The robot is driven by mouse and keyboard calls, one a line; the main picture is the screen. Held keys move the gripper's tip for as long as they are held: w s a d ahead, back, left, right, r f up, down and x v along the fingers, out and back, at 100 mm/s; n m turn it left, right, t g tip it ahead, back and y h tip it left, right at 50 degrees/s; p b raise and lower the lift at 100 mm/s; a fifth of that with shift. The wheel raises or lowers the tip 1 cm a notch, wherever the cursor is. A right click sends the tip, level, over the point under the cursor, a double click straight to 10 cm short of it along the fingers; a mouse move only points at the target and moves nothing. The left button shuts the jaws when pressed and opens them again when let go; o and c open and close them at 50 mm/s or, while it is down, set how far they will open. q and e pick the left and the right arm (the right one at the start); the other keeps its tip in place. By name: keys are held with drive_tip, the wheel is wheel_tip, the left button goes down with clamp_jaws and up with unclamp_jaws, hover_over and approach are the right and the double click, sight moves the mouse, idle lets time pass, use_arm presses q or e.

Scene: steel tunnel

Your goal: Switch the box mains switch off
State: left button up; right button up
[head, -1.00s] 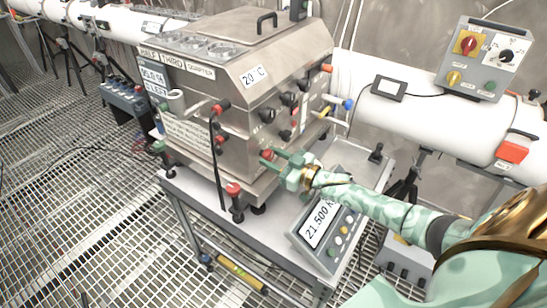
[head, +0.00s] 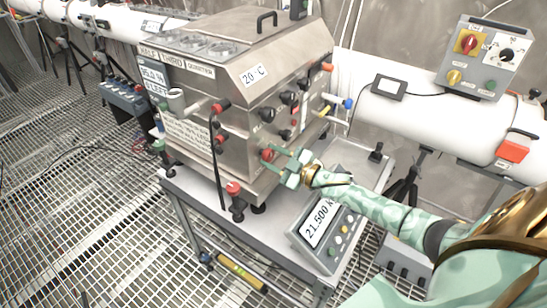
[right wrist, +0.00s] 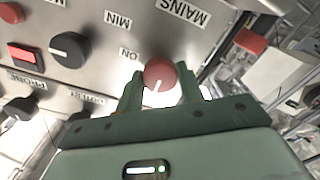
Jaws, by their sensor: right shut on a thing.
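The box (head: 250,95) is a steel cabinet on a grey cart, with knobs and labels on its front. Its mains switch is a round red knob (right wrist: 159,72) with a white pointer line, below a MAINS label (right wrist: 183,10) and beside an ON label (right wrist: 128,53) in the right wrist view. The white line sits at the knob's lower side in that view. My right gripper (right wrist: 160,92) has a finger on each side of the knob and is shut on it. My left gripper is out of view.
A black knob (right wrist: 70,49) and a lit red rocker (right wrist: 22,54) are near the gripper. A scale display (head: 320,225) stands on the cart below my right forearm. A grey control box (head: 483,60) and white pipe (head: 420,120) are behind at right.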

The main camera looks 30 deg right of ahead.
drive_tip(key=shift+f, duration=0.1)
drive_tip(key=o, duration=1)
drive_tip(key=shift+r, duration=0.5)
drive_tip(key=r+p, duration=0.1)
drive_tip(key=r, duration=0.2)
drive_tip(key=shift+s+a+p, duration=0.1)
drive_tip(key=shift+s+p, duration=0.1)
drive_tip(key=shift+p, duration=0.15)
drive_tip(key=s+a+r+p, duration=0.1)
drive_tip(key=s+a+r, duration=0.1)
drive_tip(key=s+r, duration=0.1)
drive_tip(key=s+a+r+p, duration=0.1)
drive_tip(key=s+a+r, duration=0.1)
drive_tip(key=s+r, duration=0.1)
drive_tip(key=s+a+r+p, duration=0.1)
drive_tip(key=s+a+r, duration=0.2)
drive_tip(key=s, duration=0.2)
drive_tip(key=shift+s+a, duration=0.1)
drive_tip(key=shift+s, duration=0.15)
